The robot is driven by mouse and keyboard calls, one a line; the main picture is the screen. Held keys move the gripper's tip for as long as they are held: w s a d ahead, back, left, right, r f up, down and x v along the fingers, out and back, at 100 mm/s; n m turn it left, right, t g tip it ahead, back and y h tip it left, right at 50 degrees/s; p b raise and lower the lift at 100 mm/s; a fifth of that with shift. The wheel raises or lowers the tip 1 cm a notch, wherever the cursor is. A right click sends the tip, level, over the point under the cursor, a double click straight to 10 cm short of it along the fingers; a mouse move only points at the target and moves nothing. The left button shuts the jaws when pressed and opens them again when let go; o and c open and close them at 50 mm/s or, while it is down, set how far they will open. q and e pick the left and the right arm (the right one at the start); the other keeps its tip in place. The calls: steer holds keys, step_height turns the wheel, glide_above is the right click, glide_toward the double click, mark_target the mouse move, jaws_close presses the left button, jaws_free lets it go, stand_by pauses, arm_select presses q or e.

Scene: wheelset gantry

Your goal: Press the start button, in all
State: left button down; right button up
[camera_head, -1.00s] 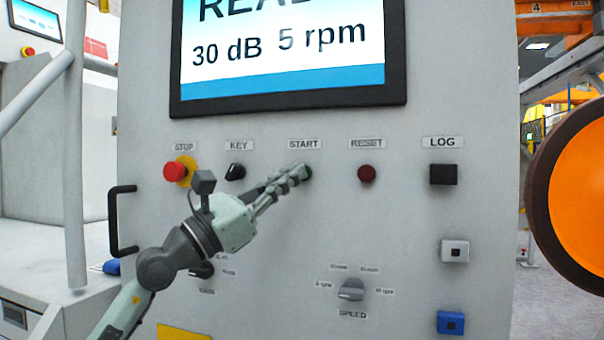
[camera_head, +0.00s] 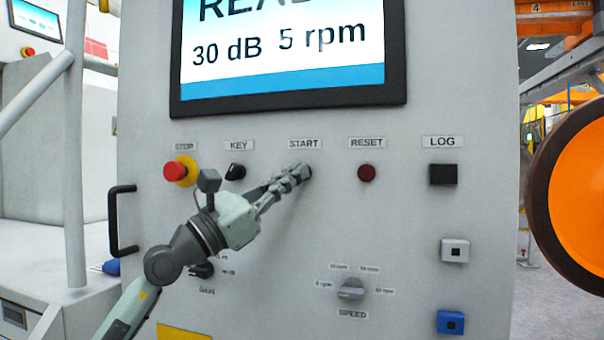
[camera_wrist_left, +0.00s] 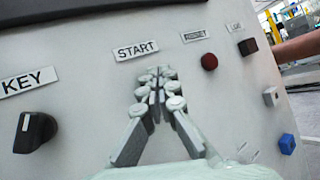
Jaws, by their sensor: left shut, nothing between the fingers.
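The grey control panel (camera_head: 420,240) carries a row of controls, with a START label (camera_head: 304,144) above the start button's place. My left gripper (camera_head: 303,173) is shut and empty, with its fingertips just below that label, at or close to the panel face. The start button is almost wholly hidden behind the fingertips in the head view. In the left wrist view the gripper (camera_wrist_left: 158,75) also covers the spot under the START label (camera_wrist_left: 136,50). I cannot tell whether the fingertips touch the button. My right gripper is not in view.
A red stop button (camera_head: 174,171) and black key switch (camera_head: 235,172) lie left of the gripper. A dark red reset button (camera_head: 367,173) and black log button (camera_head: 443,174) lie right. The screen (camera_head: 285,50) above reads 30 dB, 5 rpm. A speed knob (camera_head: 352,289) sits below.

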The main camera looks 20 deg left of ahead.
arm_select(q)
steer(key=shift+w, duration=0.25)
steer(key=shift+s, duration=0.2)
stand_by(0.4)
steer(key=shift+s+p, duration=0.4)
steer(key=shift+s, duration=0.25)
steer(key=s+p, duration=0.1)
steer(key=s, duration=0.4)
steer(key=shift+p, duration=0.4)
steer(key=shift+f, duration=0.1)
